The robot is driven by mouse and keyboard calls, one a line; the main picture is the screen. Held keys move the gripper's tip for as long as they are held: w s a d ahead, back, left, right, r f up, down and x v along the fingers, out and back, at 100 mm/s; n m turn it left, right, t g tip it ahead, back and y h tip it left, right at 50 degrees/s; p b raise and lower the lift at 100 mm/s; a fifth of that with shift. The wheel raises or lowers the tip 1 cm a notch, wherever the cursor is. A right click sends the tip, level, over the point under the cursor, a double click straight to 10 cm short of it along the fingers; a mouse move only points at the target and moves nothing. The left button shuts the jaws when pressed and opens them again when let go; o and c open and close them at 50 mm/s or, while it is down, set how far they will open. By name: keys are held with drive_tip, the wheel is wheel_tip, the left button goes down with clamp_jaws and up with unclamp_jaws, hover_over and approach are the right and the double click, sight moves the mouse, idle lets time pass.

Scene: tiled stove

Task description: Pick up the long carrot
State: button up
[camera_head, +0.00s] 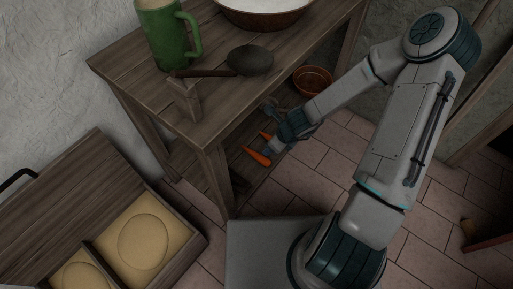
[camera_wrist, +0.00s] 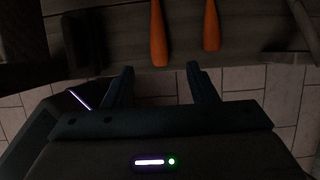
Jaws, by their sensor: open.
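Two orange carrots lie on the low shelf under the wooden table. In the head view, the front carrot (camera_head: 257,157) shows more of its length. The other carrot (camera_head: 265,136) is behind it, partly hidden by my gripper. In the wrist view, one carrot (camera_wrist: 158,35) lies straight ahead of the gap between my fingers and reaches lower in the picture. The second carrot (camera_wrist: 211,28) lies to its right. Both run off the top edge, so their full lengths are hidden. My gripper (camera_wrist: 160,73) is open and empty, with its fingertips just short of the carrots.
The tabletop (camera_head: 213,97) above the shelf holds a green mug (camera_head: 161,35), a dark ladle (camera_head: 249,60) and a large bowl (camera_head: 262,16). A brown bowl (camera_head: 313,80) stands low behind my gripper. A wooden box (camera_head: 187,243) is at lower left. The tiled floor (camera_head: 440,222) at right is mostly clear.

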drive_tip(key=b, duration=0.4)
hover_over(260, 156)
drive_tip(key=s+d, duration=0.1)
drive_tip(key=d, duration=0.1)
drive_tip(key=f, duration=0.8)
drive_tip(key=shift+s+a, duration=0.2)
drive_tip(key=shift+a, duration=0.05)
drive_tip(key=b+x, duration=0.3)
drive_tip(key=x, duration=0.2)
drive_tip(key=shift+s+d+f, duration=0.1)
drive_tip(key=shift+f, duration=0.05)
drive_tip(key=c, duration=1.1)
